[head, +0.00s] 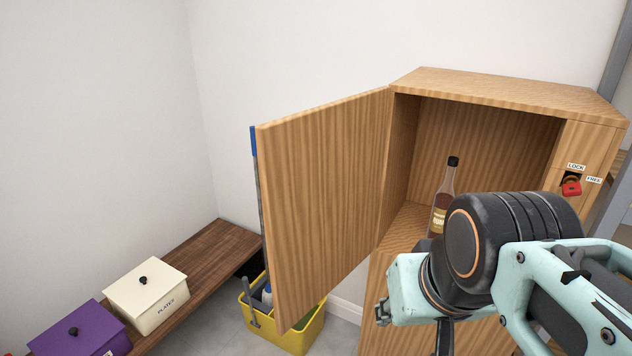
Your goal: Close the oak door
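The oak door (325,200) stands wide open, swung out to the left from the upper compartment of the oak cabinet (505,88). Its hinge side is at the cabinet's left front edge. A bottle (444,195) with a dark cap and a yellowish label stands inside the compartment. My gripper (382,312) is in front of the cabinet, to the right of the door's lower part and apart from it in the picture. Only a little of the fingers shows past my wrist, so their opening is unclear. My arm hides the lower right of the cabinet.
A red lock piece (571,188) sits beside "LOCK" and "FREE" labels on the cabinet's right front. A yellow bucket (290,338) stands on the floor behind the door's lower edge. A dark wooden bench (215,250) at left holds a cream box (147,292) and a purple box (80,332).

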